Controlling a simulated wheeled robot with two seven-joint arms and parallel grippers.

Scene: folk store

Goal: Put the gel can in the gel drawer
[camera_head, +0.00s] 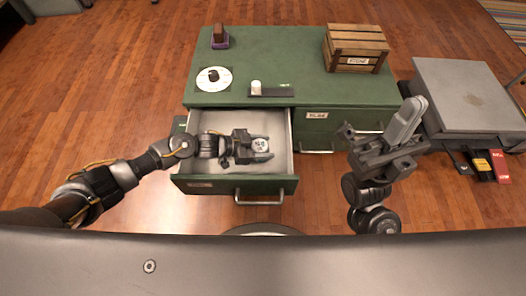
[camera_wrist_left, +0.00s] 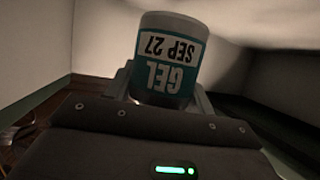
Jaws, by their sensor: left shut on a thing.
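The gel can (camera_wrist_left: 170,60) is white and teal with a label reading GEL, SEP 27. In the head view its round top (camera_head: 260,145) shows between the fingers of my left gripper (camera_head: 262,148). That gripper is shut on the can and is inside the open left drawer (camera_head: 276,185) of the green cabinet. Whether the can touches the drawer floor cannot be told. The drawer's front label is too small to read. My right gripper (camera_head: 404,122) is in front of the cabinet's right side, and its jaw state is unclear.
On the green cabinet top (camera_head: 290,50) are a wooden crate (camera_head: 356,48), a white disc (camera_head: 214,79), a purple-based object (camera_head: 220,38) and a small dark tray (camera_head: 272,90) with a white piece. A closed drawer (camera_head: 317,127) is at right. A grey box (camera_head: 468,90) stands beside the cabinet.

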